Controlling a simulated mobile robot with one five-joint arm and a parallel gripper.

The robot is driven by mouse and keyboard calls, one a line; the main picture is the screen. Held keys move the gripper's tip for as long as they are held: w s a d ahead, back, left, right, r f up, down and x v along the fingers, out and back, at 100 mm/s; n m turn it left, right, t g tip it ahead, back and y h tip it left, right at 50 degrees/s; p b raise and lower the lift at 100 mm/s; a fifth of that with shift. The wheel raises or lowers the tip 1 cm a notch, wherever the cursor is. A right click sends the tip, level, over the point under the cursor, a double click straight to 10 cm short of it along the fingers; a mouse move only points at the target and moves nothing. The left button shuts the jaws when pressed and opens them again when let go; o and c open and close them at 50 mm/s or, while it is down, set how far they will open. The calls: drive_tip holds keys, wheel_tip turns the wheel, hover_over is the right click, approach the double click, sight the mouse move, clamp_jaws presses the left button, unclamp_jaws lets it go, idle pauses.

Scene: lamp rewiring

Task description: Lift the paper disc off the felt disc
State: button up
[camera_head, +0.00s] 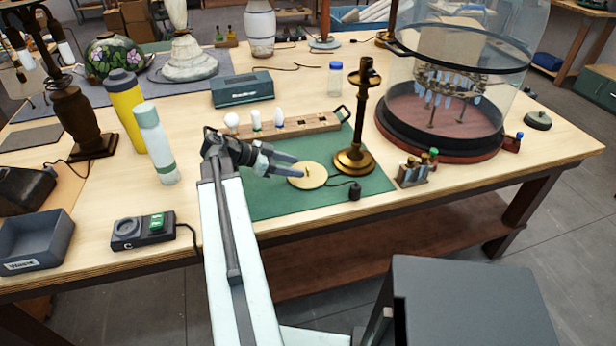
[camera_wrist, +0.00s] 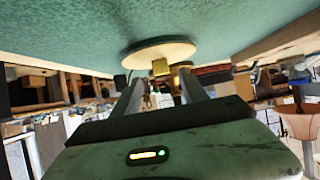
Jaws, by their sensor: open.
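A round cream-tan disc (camera_head: 307,178) lies flat on the green mat (camera_head: 275,207), just left of the brass lamp stem. A small upright tab stands on its top. The wrist view is upside down; there the disc (camera_wrist: 150,52) has a yellowish block-like tab (camera_wrist: 161,67) on its face. Nothing shows between the fingers.
The brass lamp stem (camera_head: 355,125) stands close right of the disc. A small black piece (camera_head: 355,191) with a cord lies near it. A wooden bulb rack (camera_head: 285,127) is behind my gripper. A small bottle rack (camera_head: 412,173) stands to the right. The mat's front is clear.

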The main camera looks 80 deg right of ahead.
sight(306, 169)
drive_tip(key=b+x, duration=0.1)
drive_tip(key=x, duration=0.3)
drive_tip(key=shift+d, duration=0.1)
drive_tip(key=shift+w+r, duration=0.1)
clamp_jaws()
drive_tip(key=shift+r, duration=0.1)
wheel_tip(306, 169, up, 10)
drive_tip(key=p, duration=0.9)
drive_tip(key=shift+p, duration=0.4)
